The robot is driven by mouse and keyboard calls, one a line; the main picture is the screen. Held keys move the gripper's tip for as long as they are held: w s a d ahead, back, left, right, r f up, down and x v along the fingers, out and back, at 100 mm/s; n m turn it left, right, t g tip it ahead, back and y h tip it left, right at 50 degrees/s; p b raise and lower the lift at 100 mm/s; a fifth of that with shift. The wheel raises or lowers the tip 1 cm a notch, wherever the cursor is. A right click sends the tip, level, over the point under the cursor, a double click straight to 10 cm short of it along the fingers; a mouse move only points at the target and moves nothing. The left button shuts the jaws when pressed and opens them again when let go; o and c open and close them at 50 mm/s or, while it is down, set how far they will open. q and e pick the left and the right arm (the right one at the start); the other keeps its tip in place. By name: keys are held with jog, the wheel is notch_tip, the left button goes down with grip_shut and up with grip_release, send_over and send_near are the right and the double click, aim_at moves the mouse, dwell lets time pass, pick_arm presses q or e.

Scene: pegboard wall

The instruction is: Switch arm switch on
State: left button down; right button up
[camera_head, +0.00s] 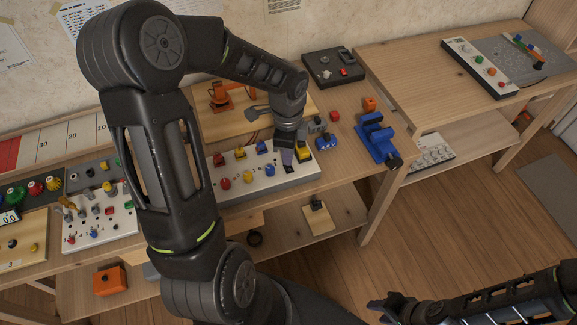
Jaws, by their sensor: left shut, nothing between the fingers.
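A white switch panel (310,181) lies on the wooden bench with red, yellow and blue switches on it. I cannot tell which one is the arm switch. My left gripper (287,160) points down over the right part of this panel, shut and empty, close to a yellow switch (304,153). Whether it touches anything is unclear, and it hides part of the panel. A small orange model arm (219,97) stands on a wooden board behind the panel. My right gripper (381,309) is low at the bottom right, away from the bench; its jaw opening is unclear.
A blue vise (377,138) and an orange block (369,104) stand to the right of the panel. A black box (333,66) sits behind. Another panel with knobs (67,230) lies at left. A second bench (410,60) is at right. My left arm hides much of the middle.

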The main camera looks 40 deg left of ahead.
pick_arm(q)
jog(key=shift+f+b, duration=0.55)
jog(key=shift+f, duration=0.2)
dwell(0.3)
notch_tip(320, 180, up, 7)
jog(key=p, duration=0.6)
jog(key=shift+r, duration=0.1)
dwell(0.5)
